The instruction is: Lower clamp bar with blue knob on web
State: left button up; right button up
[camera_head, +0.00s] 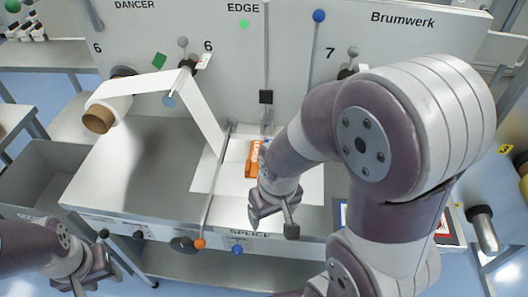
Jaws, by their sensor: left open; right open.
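A thin bar with a blue knob (319,16) on top stands up against the back panel; my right arm hides its lower end. A second blue knob (237,250) is on the table's front edge. A bar with an orange knob (199,243) lies from back to front across the table. The white web (203,112) runs from a roll at the left down to the splice table (310,193). My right gripper (273,225) is open and empty over the table's front part, below the upright knob in the picture. My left gripper (92,284) is open at the lower left, away from the table.
An orange item (252,158) lies on the white area of the table, beside my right arm. A grey bin (45,172) stands at the left. A brown-cored roll (99,118) sits at the upper left. The steel surface (150,160) left of the orange-knob bar is clear.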

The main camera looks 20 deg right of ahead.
aim_at(318, 15)
jog(key=z, duration=1.25)
